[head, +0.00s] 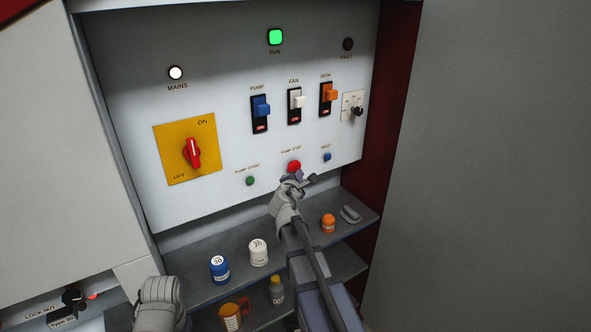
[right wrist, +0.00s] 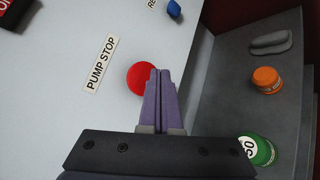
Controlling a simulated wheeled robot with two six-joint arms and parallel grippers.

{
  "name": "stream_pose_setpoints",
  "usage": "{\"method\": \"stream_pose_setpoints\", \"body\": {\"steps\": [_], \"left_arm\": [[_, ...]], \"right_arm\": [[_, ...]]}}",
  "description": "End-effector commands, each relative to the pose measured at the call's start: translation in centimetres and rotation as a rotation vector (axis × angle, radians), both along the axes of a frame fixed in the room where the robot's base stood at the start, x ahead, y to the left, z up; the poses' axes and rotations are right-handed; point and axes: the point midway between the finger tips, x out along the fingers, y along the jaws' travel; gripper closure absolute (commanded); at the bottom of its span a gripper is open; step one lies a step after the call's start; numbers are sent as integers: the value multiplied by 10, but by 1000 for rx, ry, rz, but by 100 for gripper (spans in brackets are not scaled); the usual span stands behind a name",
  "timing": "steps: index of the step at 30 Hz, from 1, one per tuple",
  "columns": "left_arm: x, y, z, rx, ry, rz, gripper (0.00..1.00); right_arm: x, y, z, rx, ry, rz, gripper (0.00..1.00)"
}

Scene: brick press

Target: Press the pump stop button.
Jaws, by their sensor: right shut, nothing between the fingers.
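The red pump stop button (head: 294,165) sits low on the white panel under its PUMP STOP label. In the right wrist view, the button (right wrist: 139,78) shows as a red disc, partly covered on its right by my fingertips. My right gripper (head: 292,178) is just below and in front of the button in the head view. Its purple fingers (right wrist: 160,74) are shut together and empty, with their tips overlapping the button's right edge. I cannot tell whether they touch it. My left arm shows at the bottom of the head view, but its gripper is out of sight.
The green pump start button (head: 250,181) is left of the stop button; a blue button (head: 327,156) is right. Above are switches, and a red rotary handle (head: 192,152) is at left. The shelf (head: 200,283) below holds several jars, including an orange one (head: 328,223).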

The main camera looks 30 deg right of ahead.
Motion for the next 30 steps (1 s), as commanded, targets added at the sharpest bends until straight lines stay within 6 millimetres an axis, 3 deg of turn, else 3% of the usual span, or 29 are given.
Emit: {"method": "stream_pose_setpoints", "body": {"steps": [30], "left_arm": [[0,0,0,0,0,0,100]], "right_arm": [[7,0,0,0,0,0,100]]}}
